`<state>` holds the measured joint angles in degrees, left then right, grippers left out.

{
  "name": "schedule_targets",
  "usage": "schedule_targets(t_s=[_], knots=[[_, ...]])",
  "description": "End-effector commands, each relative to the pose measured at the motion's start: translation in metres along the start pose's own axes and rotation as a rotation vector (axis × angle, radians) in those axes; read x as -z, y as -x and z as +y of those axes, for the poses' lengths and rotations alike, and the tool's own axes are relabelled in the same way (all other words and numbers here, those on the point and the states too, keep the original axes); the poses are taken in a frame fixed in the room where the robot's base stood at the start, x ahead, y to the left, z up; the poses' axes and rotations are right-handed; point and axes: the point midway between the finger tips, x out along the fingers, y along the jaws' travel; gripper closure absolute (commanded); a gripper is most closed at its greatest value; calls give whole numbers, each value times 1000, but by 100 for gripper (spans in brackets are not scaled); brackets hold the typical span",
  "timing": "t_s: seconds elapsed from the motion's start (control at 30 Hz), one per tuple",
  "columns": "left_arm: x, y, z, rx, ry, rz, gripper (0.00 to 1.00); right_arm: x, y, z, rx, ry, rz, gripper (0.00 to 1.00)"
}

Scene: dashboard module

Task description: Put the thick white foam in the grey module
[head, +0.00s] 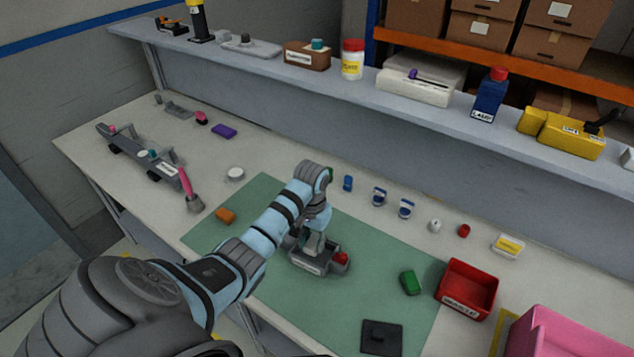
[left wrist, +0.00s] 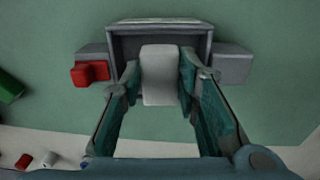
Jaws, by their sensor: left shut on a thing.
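The grey module (head: 309,263) sits on the green mat, with a red block (head: 341,258) at its right end. In the left wrist view the module (left wrist: 120,40) shows as an open box with a grey tab at each side, the red block (left wrist: 90,73) on the left one. My left gripper (head: 314,240) points down over the module. In the left wrist view the fingers (left wrist: 160,80) are shut on the thick white foam (left wrist: 160,72), a pale rounded block overlapping the box opening. I cannot tell how deep it is. My right gripper is not in view.
On the green mat (head: 375,290) are a green block (head: 410,282), an orange block (head: 226,215) and a black plate (head: 381,336). A red bin (head: 467,288) and a pink bin (head: 560,335) stand at the right. Several small parts line the back of the table.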

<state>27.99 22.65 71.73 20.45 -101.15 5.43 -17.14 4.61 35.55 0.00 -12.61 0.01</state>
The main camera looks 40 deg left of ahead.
Motion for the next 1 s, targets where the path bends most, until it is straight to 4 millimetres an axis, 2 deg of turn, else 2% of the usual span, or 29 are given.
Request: schedule_targets(t_s=[0.1, 0.23, 0.47, 0.63, 0.67, 0.77, 0.8, 1.0], knots=[[-1, -27, -2, 0, 4, 1, 84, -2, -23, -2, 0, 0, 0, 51], [-1, -49, -2, 0, 4, 0, 84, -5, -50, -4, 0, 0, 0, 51], [-1, -44, -2, 0, 4, 0, 87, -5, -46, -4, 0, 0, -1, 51], [-1, -47, -2, 0, 3, -1, 87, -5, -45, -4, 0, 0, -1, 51], [-1, -47, -2, 0, 3, 0, 69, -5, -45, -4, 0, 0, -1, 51], [-1, -47, -2, 0, 3, 0, 53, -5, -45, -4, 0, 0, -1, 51], [-1, -47, -2, 0, 3, 0, 51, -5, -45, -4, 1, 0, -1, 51], [0, -47, -2, 0, 3, 0, 51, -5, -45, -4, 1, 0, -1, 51]])
